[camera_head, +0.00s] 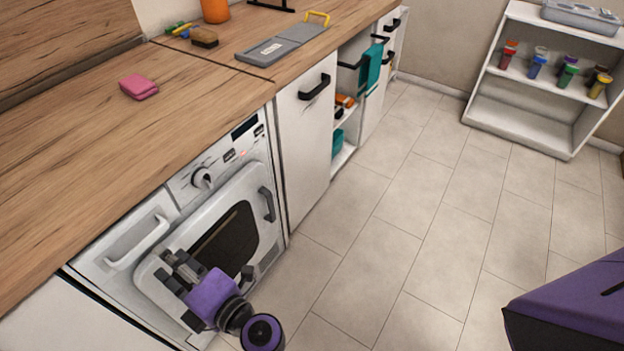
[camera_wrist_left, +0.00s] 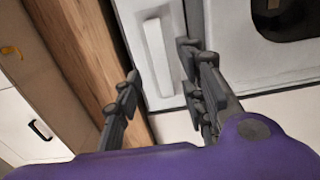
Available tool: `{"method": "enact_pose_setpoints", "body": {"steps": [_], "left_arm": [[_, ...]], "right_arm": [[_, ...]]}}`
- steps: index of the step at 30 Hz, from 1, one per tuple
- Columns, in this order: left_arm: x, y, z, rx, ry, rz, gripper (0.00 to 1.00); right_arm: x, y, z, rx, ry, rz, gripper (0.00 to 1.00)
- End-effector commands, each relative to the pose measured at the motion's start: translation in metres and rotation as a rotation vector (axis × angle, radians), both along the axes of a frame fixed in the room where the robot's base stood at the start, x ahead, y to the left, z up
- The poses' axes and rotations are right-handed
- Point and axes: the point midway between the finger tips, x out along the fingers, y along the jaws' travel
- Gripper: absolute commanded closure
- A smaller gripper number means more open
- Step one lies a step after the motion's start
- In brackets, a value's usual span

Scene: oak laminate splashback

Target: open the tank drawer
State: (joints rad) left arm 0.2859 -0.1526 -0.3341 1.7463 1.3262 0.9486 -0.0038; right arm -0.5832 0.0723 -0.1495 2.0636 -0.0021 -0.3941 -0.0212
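The white appliance (camera_head: 205,215) under the counter has a dial, a round-cornered door with a dark window, and a dark door handle. The tank drawer (camera_head: 122,232) is the panel with a white bar handle (camera_head: 138,243) at its upper left; it looks shut. In the left wrist view the white handle (camera_wrist_left: 158,58) appears between and beyond the fingertips. My left gripper (camera_head: 172,266) is open and empty, in front of the appliance, close to the handle; contact cannot be made out. It also shows in the left wrist view (camera_wrist_left: 160,72). My right gripper is not in view.
The wooden counter (camera_head: 100,150) overhangs just above the drawer and carries a pink sponge (camera_head: 138,87). A white cupboard door (camera_head: 306,125) stands right of the appliance. The tiled floor (camera_head: 400,240) is clear. A white shelf (camera_head: 525,115) with several coloured items stands far right.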

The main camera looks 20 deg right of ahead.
Motion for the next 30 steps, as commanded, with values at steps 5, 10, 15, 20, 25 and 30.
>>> {"method": "enact_pose_setpoints", "body": {"steps": [5,10,15,20,25,30], "left_arm": [[0.009,0.013,0.001,0.002,-0.001,0.024,0.62],[0.033,0.028,0.002,0.003,-0.003,0.022,0.62],[0.052,0.042,0.002,0.004,-0.002,0.021,0.62],[0.061,0.048,0.001,0.003,-0.001,0.021,0.62],[0.062,0.048,0.0,0.002,0.0,0.021,0.62],[0.062,0.048,0.0,0.002,0.0,0.021,0.72]], "right_arm": [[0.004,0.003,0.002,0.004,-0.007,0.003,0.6],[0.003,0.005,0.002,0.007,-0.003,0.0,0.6],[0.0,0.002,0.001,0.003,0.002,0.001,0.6],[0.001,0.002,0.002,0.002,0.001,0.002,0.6],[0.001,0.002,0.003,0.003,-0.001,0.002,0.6],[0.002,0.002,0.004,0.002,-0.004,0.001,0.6]]}}
